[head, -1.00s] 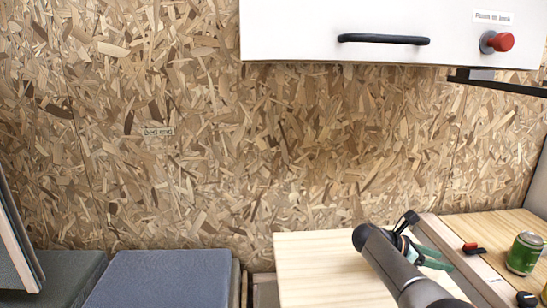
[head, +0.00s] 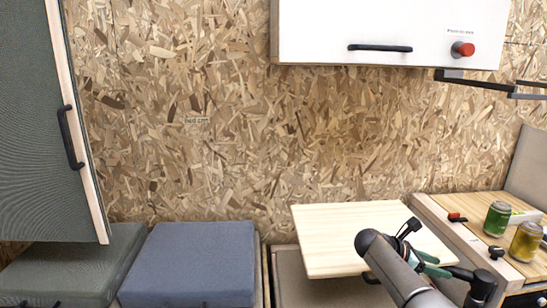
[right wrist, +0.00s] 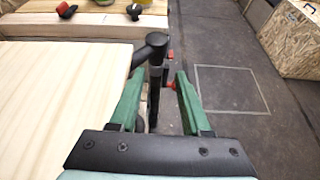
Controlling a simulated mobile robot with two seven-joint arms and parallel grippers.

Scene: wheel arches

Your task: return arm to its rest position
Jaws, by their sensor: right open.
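My right arm comes in from the bottom right of the head view, with its gripper (head: 432,265) partly hidden behind the arm link, near the right edge of the light wooden table board (head: 345,225). In the right wrist view, the green fingers of my right gripper (right wrist: 160,105) stand apart. A dark post with a rounded top (right wrist: 152,48) shows between and beyond them; I cannot tell whether it is within the fingers' reach. The board's edge (right wrist: 60,90) lies left of the fingers. My left gripper is not in view.
A wooden counter (head: 455,232) at the right bears a green can (head: 497,219) and a yellow can (head: 525,242). A white cabinet (head: 390,25) hangs above. A grey panel door (head: 35,130) and a blue cushion (head: 195,260) are at left. Open floor (right wrist: 225,60) lies right.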

